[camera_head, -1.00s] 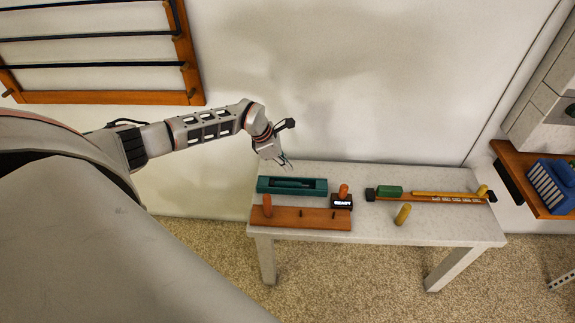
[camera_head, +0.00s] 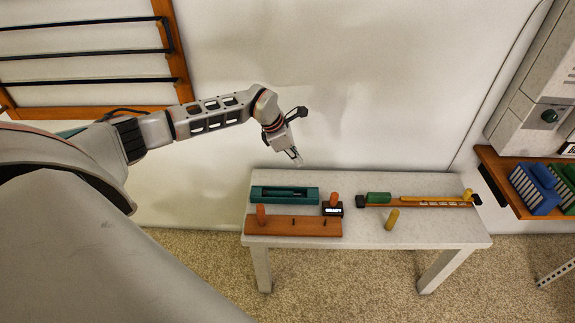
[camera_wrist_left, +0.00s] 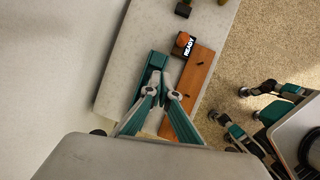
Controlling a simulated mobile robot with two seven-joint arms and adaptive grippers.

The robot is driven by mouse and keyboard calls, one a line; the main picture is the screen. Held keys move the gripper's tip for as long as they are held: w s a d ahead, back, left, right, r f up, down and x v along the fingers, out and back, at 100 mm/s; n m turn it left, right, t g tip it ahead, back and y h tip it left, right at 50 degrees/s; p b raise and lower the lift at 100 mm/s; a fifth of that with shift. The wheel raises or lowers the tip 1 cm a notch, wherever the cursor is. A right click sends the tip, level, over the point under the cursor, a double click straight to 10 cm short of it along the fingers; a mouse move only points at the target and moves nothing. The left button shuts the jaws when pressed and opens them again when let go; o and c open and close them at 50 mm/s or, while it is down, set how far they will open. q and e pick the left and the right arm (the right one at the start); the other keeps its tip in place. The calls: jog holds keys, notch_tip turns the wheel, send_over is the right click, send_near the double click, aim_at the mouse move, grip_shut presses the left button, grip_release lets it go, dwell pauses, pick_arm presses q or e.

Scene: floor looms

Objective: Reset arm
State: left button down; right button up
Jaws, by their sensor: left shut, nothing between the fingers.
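My left gripper (camera_head: 296,158) is shut and empty, held in the air above the back edge of the white table. In the head view the teal tray (camera_head: 284,187) lies on the table's back left, below and left of the gripper. The gripper appears apart from it. My right gripper is not seen in the head view.
The white table (camera_head: 430,237) carries an orange-brown board (camera_head: 292,230) with pegs, a black box (camera_head: 333,209) with an orange knob, a long rail (camera_head: 430,203) with a green block (camera_head: 378,198), and a yellow peg (camera_head: 392,220). A shelf (camera_head: 492,158) with blue racks is at right.

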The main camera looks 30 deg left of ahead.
pick_arm(q)
jog(key=shift+w+d+r, duration=0.2)
jog(key=shift+d+r, duration=0.15)
dwell(0.3)
